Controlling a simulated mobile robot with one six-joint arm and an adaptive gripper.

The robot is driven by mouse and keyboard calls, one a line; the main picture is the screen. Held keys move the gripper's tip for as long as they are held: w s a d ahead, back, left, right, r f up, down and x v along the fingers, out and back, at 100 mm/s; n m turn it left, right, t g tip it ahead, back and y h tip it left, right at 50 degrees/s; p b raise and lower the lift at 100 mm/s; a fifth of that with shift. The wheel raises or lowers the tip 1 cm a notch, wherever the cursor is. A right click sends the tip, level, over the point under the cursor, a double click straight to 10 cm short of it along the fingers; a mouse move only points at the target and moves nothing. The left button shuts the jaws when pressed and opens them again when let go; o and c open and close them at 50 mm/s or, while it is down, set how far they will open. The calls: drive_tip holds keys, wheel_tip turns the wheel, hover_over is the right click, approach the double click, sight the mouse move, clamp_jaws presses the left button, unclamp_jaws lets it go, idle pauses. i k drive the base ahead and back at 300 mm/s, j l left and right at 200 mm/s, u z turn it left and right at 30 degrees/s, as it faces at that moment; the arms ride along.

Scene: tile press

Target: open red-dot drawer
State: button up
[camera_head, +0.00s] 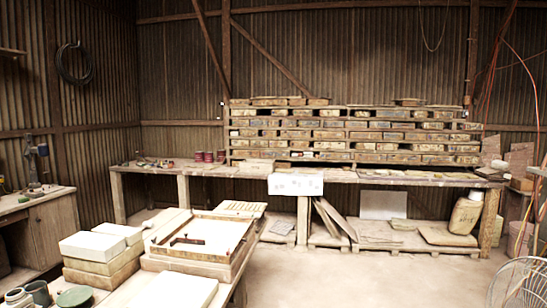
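I cannot make out a red dot or a clearly marked drawer anywhere in the head view. A wooden bench (52,228) with a cabinet-like front stands at the left edge. Its front is partly cut off by the picture edge, and any drawer lines on it are too small to tell. A wide rack (352,132) of many small dark and pale slots stands on the long back bench. I cannot tell whether any of them are drawers. My gripper is not in view.
A near table holds stacked pale blocks (92,246), a wooden frame (203,240) and pots (38,292). The long bench (400,178) runs along the back wall, with slabs under it. A fan (520,286) stands at lower right. The floor (370,280) between is clear.

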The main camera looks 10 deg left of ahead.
sight(264, 153)
drive_tip(key=i, duration=2.95)
drive_tip(key=i+u, duration=0.15)
drive_tip(key=i, duration=0.5)
drive_tip(key=i+u, duration=0.1)
drive_tip(key=i, duration=0.55)
drive_tip(key=i+l+u, duration=0.15)
drive_tip(key=i, duration=0.45)
drive_tip(key=i+u, duration=0.1)
drive_tip(key=i, duration=0.6)
drive_tip(key=i+u, duration=0.15)
drive_tip(key=i, duration=0.5)
drive_tip(key=i+l+u, duration=0.1)
drive_tip(key=i, duration=0.6)
drive_tip(key=i+j, duration=0.2)
drive_tip(key=i, duration=0.2)
drive_tip(key=i+j+z, duration=0.1)
drive_tip(key=i, duration=0.3)
drive_tip(key=i+j, duration=0.25)
drive_tip(key=i, duration=0.15)
drive_tip(key=z, duration=0.05)
